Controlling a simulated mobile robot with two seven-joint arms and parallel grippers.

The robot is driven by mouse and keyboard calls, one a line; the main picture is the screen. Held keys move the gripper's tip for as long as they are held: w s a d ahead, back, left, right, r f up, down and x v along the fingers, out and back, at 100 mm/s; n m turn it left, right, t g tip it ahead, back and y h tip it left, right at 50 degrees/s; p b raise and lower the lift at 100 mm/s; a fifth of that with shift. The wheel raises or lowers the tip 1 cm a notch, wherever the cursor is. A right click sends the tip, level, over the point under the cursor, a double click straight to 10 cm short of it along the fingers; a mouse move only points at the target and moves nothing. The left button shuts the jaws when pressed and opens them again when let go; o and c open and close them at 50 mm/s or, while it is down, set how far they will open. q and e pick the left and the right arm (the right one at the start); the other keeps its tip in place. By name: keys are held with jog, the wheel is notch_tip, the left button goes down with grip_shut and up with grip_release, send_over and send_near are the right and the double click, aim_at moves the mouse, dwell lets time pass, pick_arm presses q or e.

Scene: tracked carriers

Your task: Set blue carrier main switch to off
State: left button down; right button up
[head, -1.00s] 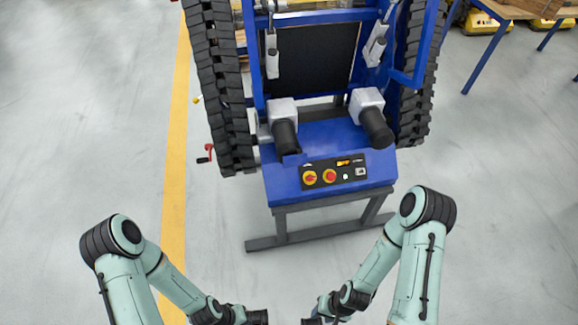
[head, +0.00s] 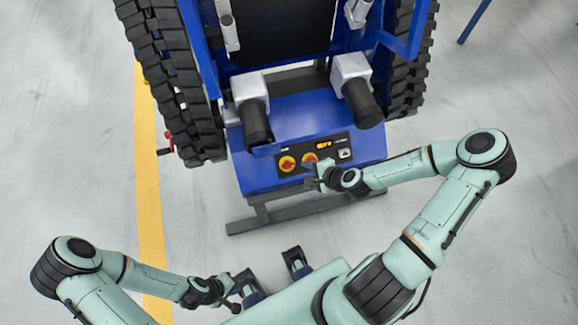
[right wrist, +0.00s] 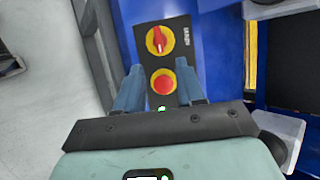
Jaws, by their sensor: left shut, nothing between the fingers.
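The blue carrier (head: 300,117) has a black control panel on its sloped front. Its main switch (head: 287,163), a red rotary knob on a yellow disc, is at the panel's left end. The knob also shows in the right wrist view (right wrist: 159,40), its handle along the panel's length. A round red button (right wrist: 163,83) on yellow sits beside it. My right gripper (head: 313,170) is over the panel near this button. Its fingers are apart, one on each side of the button in the right wrist view, with nothing between them. My left gripper (head: 230,289) is low at the left, shut and empty, away from the carrier.
An orange display (head: 324,144) is lit on the panel. Two grey motor housings with black cylinders (head: 363,103) jut out above the panel. Black tracks (head: 160,75) flank the carrier. A dark stand (head: 300,207) is under it.

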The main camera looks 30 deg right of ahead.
aim_at(289, 167)
jog(key=b+x, duration=0.1)
jog(key=x, duration=1.1)
jog(key=shift+a+f, duration=0.15)
jog(key=shift+f, duration=0.1)
grip_shut()
